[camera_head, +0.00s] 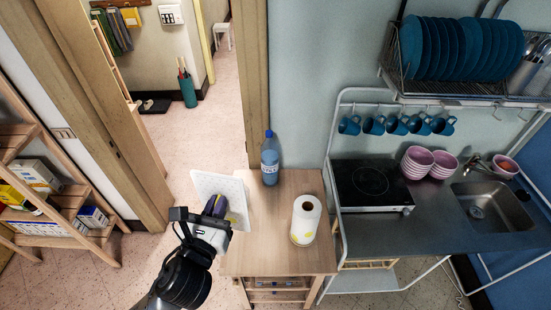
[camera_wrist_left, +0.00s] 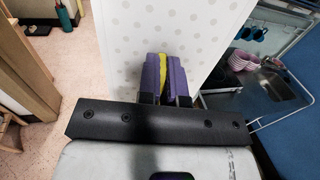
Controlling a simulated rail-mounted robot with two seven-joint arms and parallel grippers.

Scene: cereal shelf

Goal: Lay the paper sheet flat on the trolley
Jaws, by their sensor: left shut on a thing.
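The paper sheet (camera_head: 208,184) is white with pale grey dots. In the head view it stands nearly upright at the left edge of the wooden trolley (camera_head: 264,261). My left gripper (camera_head: 219,204), with purple fingers, is shut on the sheet near its lower right part. In the left wrist view the sheet (camera_wrist_left: 150,30) fills the middle behind the gripper (camera_wrist_left: 167,78), and a yellow strip shows between the fingers. Whether the sheet's lower edge touches the trolley cannot be told. My right gripper is not in view.
A blue bottle (camera_head: 270,160) stands at the trolley's back edge and a paper towel roll (camera_head: 305,220) at its right. The front left of the trolley top is bare. A counter with a hob (camera_head: 368,187) and sink adjoins on the right; a wooden shelf (camera_head: 73,200) stands left.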

